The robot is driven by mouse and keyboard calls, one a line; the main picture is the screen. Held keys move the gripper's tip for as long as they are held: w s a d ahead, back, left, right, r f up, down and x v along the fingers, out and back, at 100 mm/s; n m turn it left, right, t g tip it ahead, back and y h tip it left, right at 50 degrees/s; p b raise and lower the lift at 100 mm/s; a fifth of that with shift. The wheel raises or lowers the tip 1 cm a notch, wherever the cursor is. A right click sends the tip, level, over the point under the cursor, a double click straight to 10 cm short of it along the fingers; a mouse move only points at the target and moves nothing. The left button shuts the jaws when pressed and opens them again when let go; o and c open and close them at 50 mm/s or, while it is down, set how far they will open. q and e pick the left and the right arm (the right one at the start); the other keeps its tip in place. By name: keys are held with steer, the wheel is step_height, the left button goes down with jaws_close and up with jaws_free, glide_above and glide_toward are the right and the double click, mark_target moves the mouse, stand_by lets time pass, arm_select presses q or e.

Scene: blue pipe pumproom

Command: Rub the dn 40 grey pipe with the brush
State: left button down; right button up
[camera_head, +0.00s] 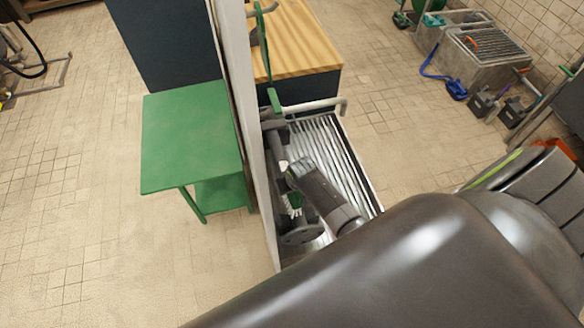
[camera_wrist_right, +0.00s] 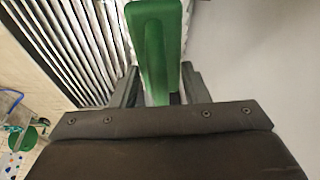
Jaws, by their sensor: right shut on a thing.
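In the head view my right arm reaches in from the lower right. Its gripper (camera_head: 297,172) is beside the pale wall panel, over the slatted metal tray. In the right wrist view the right gripper (camera_wrist_right: 160,92) is shut on the green handle of the brush (camera_wrist_right: 157,45). In the head view a green part and white bristles of the brush (camera_head: 294,201) show below the gripper. Dark grey pipework (camera_head: 279,137) runs along the panel close to the gripper; I cannot tell which piece is the DN 40 pipe, or whether the bristles touch it. My left gripper is not in view.
The pale panel (camera_head: 237,110) stands upright just left of the gripper. The slatted tray (camera_head: 338,160) lies under it, with a pale bent pipe (camera_head: 318,105) at its back. A green table (camera_head: 190,135) stands left of the panel. Open tiled floor lies to the right.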

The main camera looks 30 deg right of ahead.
steer(key=shift+w+r+p, duration=0.2)
steer(key=shift+r+p, duration=0.5)
steer(key=shift+r, duration=0.35)
steer(key=p+v, duration=0.2)
steer(key=shift+w+r+p, duration=0.2)
steer(key=shift+r+p, duration=0.15)
steer(key=shift+r, duration=0.15)
